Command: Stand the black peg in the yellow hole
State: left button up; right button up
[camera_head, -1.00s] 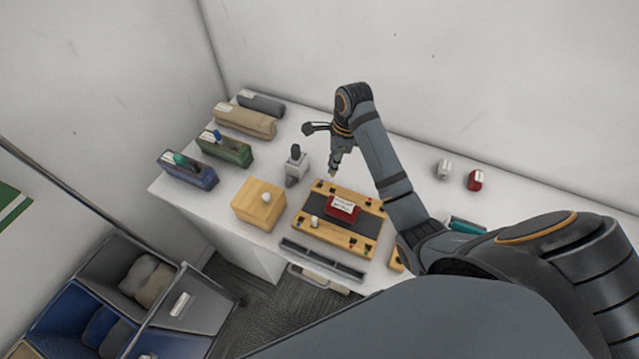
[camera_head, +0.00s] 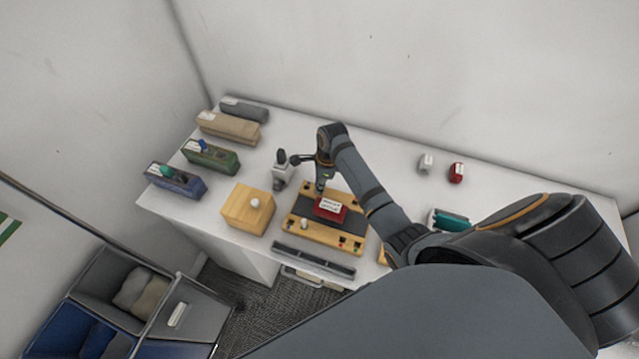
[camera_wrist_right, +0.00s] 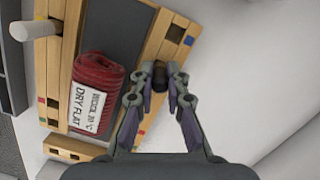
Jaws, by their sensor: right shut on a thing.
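My right gripper (camera_head: 320,186) points down at the far edge of the wooden board (camera_head: 296,229). In the right wrist view its fingers (camera_wrist_right: 159,76) are shut on a small dark piece, the black peg (camera_wrist_right: 160,77), seen nearly end-on and largely hidden by the fingers. The board (camera_wrist_right: 150,48) has square holes with small coloured marks beside them. I cannot make out which hole is the yellow one. A white peg (camera_head: 304,224) stands at the board's near left. My left gripper is not in view.
A red labelled bundle (camera_head: 330,208) lies on the board's dark middle. A wooden block with a white knob (camera_head: 247,213) stands left, a grey holder (camera_head: 280,176) behind it. A dark rail (camera_head: 313,260) lies in front. Several coloured bins line the left; the table's back right is mostly clear.

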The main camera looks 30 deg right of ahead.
aim_at(325, 192)
jog(key=shift+f, duration=0.1)
jog(key=o, duration=0.5)
jog(key=shift+c, duration=0.2)
notch_tip(325, 192, up, 12)
jog(key=d+b, duration=0.1)
jog(key=b, duration=0.2)
jog(key=shift+s+d, duration=0.3)
jog(key=shift+s, duration=0.1)
